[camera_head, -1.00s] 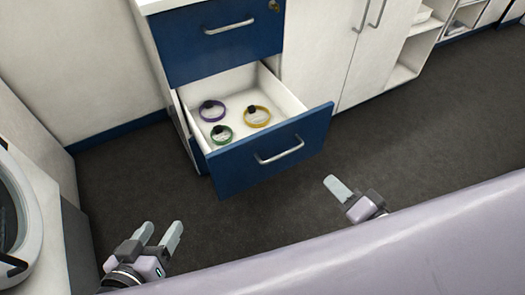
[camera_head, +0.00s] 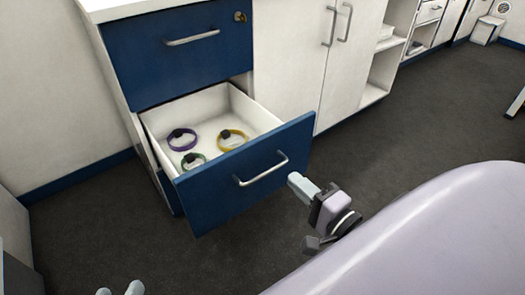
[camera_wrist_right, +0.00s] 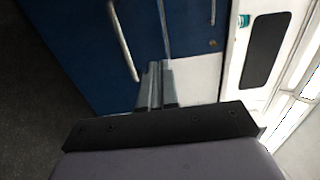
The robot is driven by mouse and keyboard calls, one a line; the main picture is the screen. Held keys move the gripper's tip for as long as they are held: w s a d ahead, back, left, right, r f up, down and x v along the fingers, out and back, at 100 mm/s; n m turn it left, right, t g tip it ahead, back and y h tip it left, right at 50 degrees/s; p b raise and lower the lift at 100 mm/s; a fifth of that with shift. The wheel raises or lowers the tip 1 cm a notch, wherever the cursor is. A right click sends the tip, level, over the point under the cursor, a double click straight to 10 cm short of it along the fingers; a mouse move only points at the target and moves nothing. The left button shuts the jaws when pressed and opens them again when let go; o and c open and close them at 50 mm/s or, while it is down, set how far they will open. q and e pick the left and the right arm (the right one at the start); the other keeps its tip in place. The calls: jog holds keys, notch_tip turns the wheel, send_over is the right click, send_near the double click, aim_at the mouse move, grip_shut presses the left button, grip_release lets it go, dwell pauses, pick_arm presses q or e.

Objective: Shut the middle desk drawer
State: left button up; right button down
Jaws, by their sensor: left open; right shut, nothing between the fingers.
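The middle desk drawer (camera_head: 225,185) is pulled out. Its blue front has a metal handle (camera_head: 262,170), and its white inside holds a purple collar (camera_head: 182,139), a yellow one (camera_head: 232,139) and a green one (camera_head: 193,160). My right gripper (camera_head: 293,180) is shut and empty, in front of the right part of the drawer front, beside the handle; I cannot tell if it touches. In the right wrist view its closed fingertips (camera_wrist_right: 156,66) point toward the blue front (camera_wrist_right: 85,50). My left gripper (camera_head: 119,291) is open, with only its fingertips showing at the bottom edge.
The blue top drawer (camera_head: 172,62) with a lock is closed above. White cupboard doors (camera_head: 300,60) and open shelves (camera_head: 385,65) stand to the right. The dark floor (camera_head: 420,125) is clear in front of them.

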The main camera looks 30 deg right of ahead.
aim_at(256, 146)
jog(key=w+p, duration=0.1)
jog(key=w, duration=0.2)
jog(key=w+p, duration=0.1)
jog(key=w, duration=0.3)
jog(key=w+a+p, duration=0.1)
jog(key=w, duration=0.2)
jog(key=shift+w+r, duration=0.1)
jog(key=shift+w, duration=0.3)
pick_arm(q)
jog(key=shift+s+a+r+m+y, duration=0.15)
jog(key=shift+s+a+r+y, duration=0.1)
jog(key=shift+a+y, duration=0.4)
jog(key=shift+s+a+r+m+y, duration=0.15)
jog(key=shift+a+r+y, duration=0.15)
jog(key=shift+a, duration=0.55)
pick_arm(e)
jog(key=shift+w, duration=0.5)
pick_arm(q)
jog(key=shift+f, duration=0.1)
pick_arm(e)
jog(key=shift+w, duration=0.1)
